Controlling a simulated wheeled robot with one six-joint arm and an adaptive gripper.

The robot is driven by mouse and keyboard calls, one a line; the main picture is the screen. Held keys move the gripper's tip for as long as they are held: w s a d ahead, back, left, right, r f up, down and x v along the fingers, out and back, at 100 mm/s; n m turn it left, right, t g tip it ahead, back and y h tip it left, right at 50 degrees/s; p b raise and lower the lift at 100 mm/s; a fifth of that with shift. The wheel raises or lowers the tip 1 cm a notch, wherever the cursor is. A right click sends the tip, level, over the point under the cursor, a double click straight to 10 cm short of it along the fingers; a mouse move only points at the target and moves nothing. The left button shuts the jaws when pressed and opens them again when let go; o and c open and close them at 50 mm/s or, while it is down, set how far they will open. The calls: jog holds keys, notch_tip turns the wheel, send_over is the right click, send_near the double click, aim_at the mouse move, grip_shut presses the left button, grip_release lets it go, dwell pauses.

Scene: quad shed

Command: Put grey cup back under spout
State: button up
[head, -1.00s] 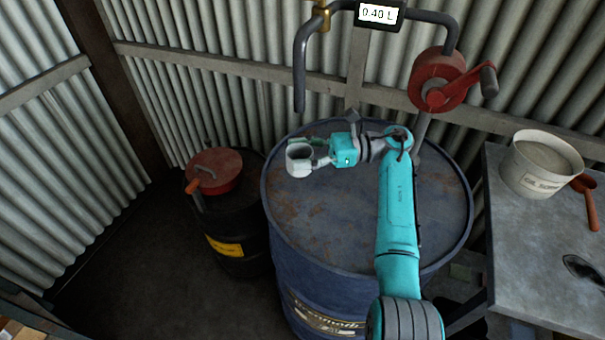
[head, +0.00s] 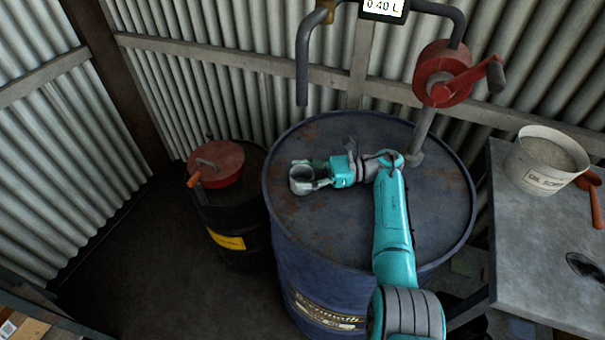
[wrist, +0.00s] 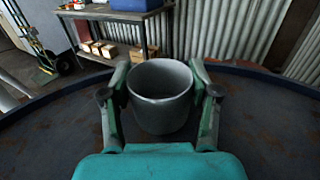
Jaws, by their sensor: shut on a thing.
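The grey cup (head: 301,180) is upright at the left part of the blue drum's top (head: 330,235). My gripper (head: 308,176) is shut on it, with a finger on each side. In the wrist view the cup (wrist: 161,97) stands between both fingers of my gripper (wrist: 160,100), its open mouth up. The cup looks low over the drum top; I cannot tell whether it touches. The spout (head: 302,75) is a grey pipe hanging down at the back, and in the head view its end is above the cup in the picture.
A red hand crank (head: 445,73) and a display reading 0.40 L (head: 383,8) belong to the pump. A black drum with a red lid (head: 215,165) stands at left. A bench (head: 540,265) at right holds a bucket (head: 545,160) and a red scoop (head: 594,200).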

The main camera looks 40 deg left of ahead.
jog(key=shift+f, duration=0.1)
jog(key=o, duration=1.3)
jog(key=shift+c, duration=0.2)
jog(key=v, duration=0.6)
jog(key=shift+w, duration=0.15)
jog(key=shift+w+d, duration=0.35)
jog(key=shift+d, duration=0.15)
